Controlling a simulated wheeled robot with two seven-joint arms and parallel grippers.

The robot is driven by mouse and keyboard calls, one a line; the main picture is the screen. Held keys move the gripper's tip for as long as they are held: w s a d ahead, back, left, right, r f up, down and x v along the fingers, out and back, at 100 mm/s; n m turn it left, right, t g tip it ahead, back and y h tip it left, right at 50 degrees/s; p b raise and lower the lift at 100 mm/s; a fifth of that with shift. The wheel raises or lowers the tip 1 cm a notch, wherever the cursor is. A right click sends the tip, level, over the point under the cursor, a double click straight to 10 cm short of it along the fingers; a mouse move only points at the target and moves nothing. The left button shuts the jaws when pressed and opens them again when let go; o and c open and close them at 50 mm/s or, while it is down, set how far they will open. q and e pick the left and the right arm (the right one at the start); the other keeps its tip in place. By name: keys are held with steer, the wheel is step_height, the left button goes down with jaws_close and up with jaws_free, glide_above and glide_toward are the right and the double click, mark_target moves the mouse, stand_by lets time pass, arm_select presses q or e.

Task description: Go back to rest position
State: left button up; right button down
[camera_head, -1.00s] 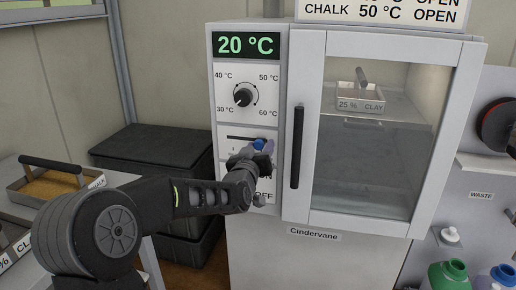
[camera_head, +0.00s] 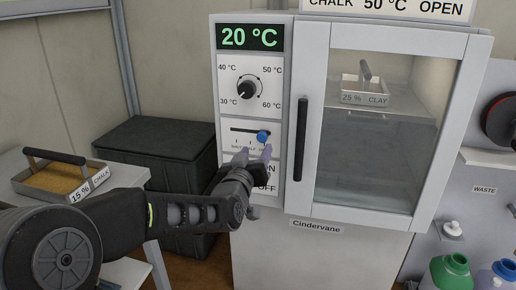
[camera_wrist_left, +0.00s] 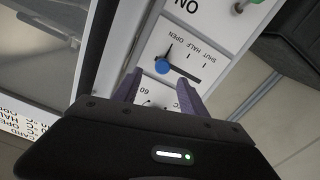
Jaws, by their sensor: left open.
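My left gripper (camera_head: 252,156) is in front of the oven's control panel, just below the blue slider knob (camera_head: 263,137). Its purple fingers are apart and hold nothing. In the left wrist view the blue knob (camera_wrist_left: 162,66) shows beyond the open fingertips (camera_wrist_left: 160,88), apart from them. The knob is at the right end of its slot in the head view. The oven (camera_head: 300,225) shows 20 °C on its display (camera_head: 249,38), and its glass door is shut. My right gripper is not in view.
A tray labelled 25 % CLAY (camera_head: 365,97) stands inside the oven. A 15 % CHALK tray (camera_head: 60,180) sits on the left table. A dark crate (camera_head: 150,150) stands between table and oven. Bottles (camera_head: 449,272) and a WASTE label (camera_head: 485,189) are at the right.

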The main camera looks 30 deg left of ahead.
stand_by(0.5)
arm_select(q)
steer(key=d+f+m+g+h, duration=0.15)
steer(key=d+f, duration=0.35)
steer(key=f, duration=0.5)
steer(key=d+f+g+h, duration=0.3)
steer(key=d+f, duration=0.1)
steer(key=f, duration=0.7)
steer(key=s+d+f+m+g+h, duration=0.1)
steer(key=s+d+f+g, duration=0.1)
steer(key=s+d+f, duration=0.5)
steer(key=s+d+f+g+h, duration=0.2)
steer(key=s+d+f+g, duration=0.15)
steer(key=f, duration=0.55)
steer(key=s+d+f+m+g+h, duration=0.1)
steer(key=s+d+f+g, duration=0.1)
steer(key=s+d+f, duration=0.4)
steer(key=s+d+f+m+g+h+p, duration=0.1)
steer(key=s+d+f+g, duration=0.1)
steer(key=s+d+f, duration=0.4)
steer(key=s+d+f+m+g+h+p, duration=0.1)
steer(key=s+d+f+g, duration=0.15)
steer(key=s, duration=0.55)
step_height(320, 180, up, 20)
steer(key=p, duration=1.8)
steer(key=shift+w+d+p, duration=0.2)
steer(key=shift+w+p, duration=0.05)
steer(key=shift+p, duration=0.15)
steer(key=shift+n+y, duration=0.25)
